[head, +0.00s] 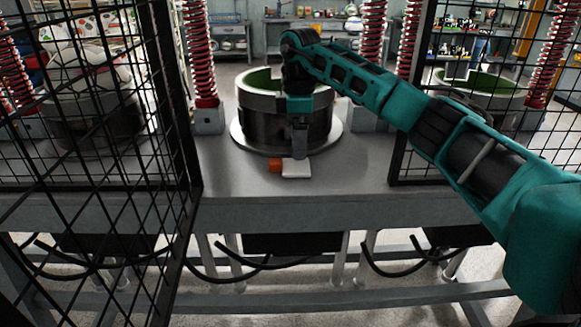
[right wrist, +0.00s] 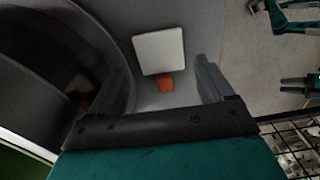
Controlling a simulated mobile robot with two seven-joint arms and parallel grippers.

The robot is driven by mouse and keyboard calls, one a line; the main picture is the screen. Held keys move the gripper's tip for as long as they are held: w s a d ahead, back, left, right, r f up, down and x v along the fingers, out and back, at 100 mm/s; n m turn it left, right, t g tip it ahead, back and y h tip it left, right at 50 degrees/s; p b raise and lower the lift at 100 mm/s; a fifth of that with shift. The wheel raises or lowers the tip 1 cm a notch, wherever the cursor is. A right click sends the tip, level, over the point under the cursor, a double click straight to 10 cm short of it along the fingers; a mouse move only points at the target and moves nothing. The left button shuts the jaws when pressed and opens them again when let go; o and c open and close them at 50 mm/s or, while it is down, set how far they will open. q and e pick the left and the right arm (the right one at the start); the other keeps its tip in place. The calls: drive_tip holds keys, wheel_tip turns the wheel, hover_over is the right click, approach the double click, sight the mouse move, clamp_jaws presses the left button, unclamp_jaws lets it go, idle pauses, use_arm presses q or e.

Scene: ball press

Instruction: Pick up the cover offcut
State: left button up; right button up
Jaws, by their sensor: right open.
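A flat white square piece (head: 297,168) lies on the grey press table, with a small orange piece (head: 275,166) right at its edge. I cannot tell for sure which of the two is the cover offcut. Both also show in the right wrist view, the white piece (right wrist: 159,51) beyond the orange one (right wrist: 167,82). My right gripper (head: 300,156) points down just over them, in front of the round mould. In the wrist view its open fingers (right wrist: 166,88) stand on either side of the orange piece, with nothing gripped. My left gripper is not in the head view.
A round metal mould (head: 263,125) with a green lining stands right behind the pieces. Black mesh guards (head: 190,130) flank the opening on the left and right. Red springs (head: 199,60) rise behind. The table front (head: 250,185) is clear.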

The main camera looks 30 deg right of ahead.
sight(296, 165)
wheel_tip(296, 165, down, 5)
drive_tip(key=shift+w+a+f, duration=0.1)
drive_tip(key=shift+a+f, duration=0.05)
drive_tip(key=c, duration=0.7)
